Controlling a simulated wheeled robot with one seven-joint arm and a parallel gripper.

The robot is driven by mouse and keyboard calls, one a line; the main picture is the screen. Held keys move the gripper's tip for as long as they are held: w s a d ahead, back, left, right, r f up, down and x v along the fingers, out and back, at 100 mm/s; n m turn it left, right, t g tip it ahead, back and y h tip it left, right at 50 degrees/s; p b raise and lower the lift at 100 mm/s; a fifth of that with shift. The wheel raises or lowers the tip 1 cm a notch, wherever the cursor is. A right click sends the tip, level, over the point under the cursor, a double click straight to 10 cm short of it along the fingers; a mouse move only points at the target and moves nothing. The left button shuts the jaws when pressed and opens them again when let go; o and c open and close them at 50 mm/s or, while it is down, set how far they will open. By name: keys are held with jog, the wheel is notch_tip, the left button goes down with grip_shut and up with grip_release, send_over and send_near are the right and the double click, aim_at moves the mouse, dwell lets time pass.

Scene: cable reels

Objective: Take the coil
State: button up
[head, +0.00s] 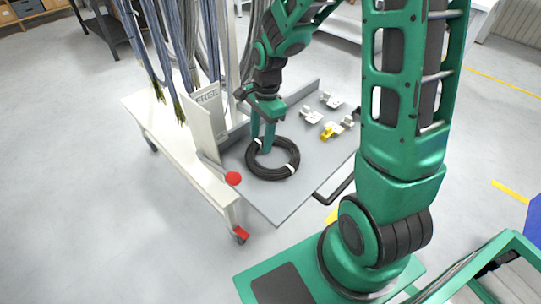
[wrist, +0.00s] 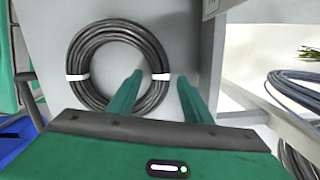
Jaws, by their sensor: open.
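A black cable coil (head: 272,173) with white ties lies flat on the grey shelf of a cart. It also shows in the wrist view (wrist: 84,44), as a ring with a white tie on each side. My gripper (head: 265,145) is open and points down at the coil's far edge. In the wrist view my gripper's two green fingers (wrist: 160,88) reach toward the coil's side. One finger overlaps the inner side of the ring and the other lies outside it. I cannot tell how far the fingertips are above the shelf.
The cart shelf (head: 270,208) has several white fittings (head: 312,114) and a yellow one (head: 330,131) at its back right. A white upright panel (head: 207,122) and hanging cables (head: 185,50) stand left of the coil. A red knob (head: 233,178) sits at the shelf's left edge.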

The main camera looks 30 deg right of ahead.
grip_shut()
jog(key=shift+r, duration=0.1)
notch_tip(320, 180, up, 10)
dwell(0.6)
